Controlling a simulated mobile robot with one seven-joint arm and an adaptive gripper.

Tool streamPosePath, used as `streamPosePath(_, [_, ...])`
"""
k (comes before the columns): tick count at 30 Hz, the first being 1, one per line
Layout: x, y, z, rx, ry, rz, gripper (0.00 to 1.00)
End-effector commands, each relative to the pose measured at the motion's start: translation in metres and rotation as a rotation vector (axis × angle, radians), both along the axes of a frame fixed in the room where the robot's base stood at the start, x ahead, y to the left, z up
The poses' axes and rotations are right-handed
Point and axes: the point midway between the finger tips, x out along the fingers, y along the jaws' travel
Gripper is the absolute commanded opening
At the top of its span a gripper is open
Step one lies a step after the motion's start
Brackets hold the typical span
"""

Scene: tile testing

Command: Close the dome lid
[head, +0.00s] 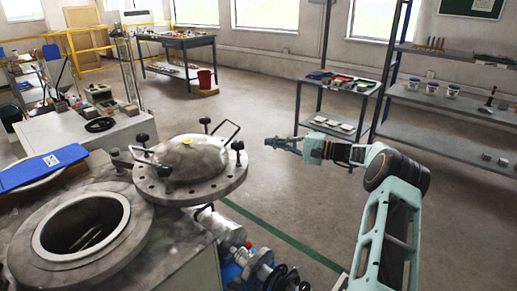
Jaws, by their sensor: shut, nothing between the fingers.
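The dome lid (190,160) is a grey metal dome on a flanged disc with several black knobs and two bent handles. It stands swung out to the right of the round vessel opening (82,226), which is uncovered and dark inside. The vessel's wide metal rim (135,226) shows around the opening. My gripper (270,143) is shut and empty. It is to the right of the lid, pointing left toward the right-hand handle (227,130), with a small apparent gap between them.
A blue flat object (42,168) lies left of the vessel. Pipes and a motor-like part (262,268) sit below the lid. A small table (335,90) with trays and a grey shelf (455,104) stand behind my arm. Open floor (240,105) lies behind the lid.

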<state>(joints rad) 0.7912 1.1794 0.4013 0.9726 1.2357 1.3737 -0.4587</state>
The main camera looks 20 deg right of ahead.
Motion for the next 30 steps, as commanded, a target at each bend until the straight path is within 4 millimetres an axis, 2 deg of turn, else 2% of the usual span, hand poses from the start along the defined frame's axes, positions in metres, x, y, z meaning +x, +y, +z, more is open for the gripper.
streamPosePath(5, [0.013,0.021,-0.001,-0.001,0.000,0.005,0.00])
streamPosePath(16, [0.057,0.083,-0.003,-0.002,0.002,0.003,0.00])
streamPosePath(24, [0.033,0.086,0.000,-0.003,0.002,0.001,0.00])
streamPosePath(30, [0.022,0.090,0.000,-0.002,0.003,0.001,0.00])
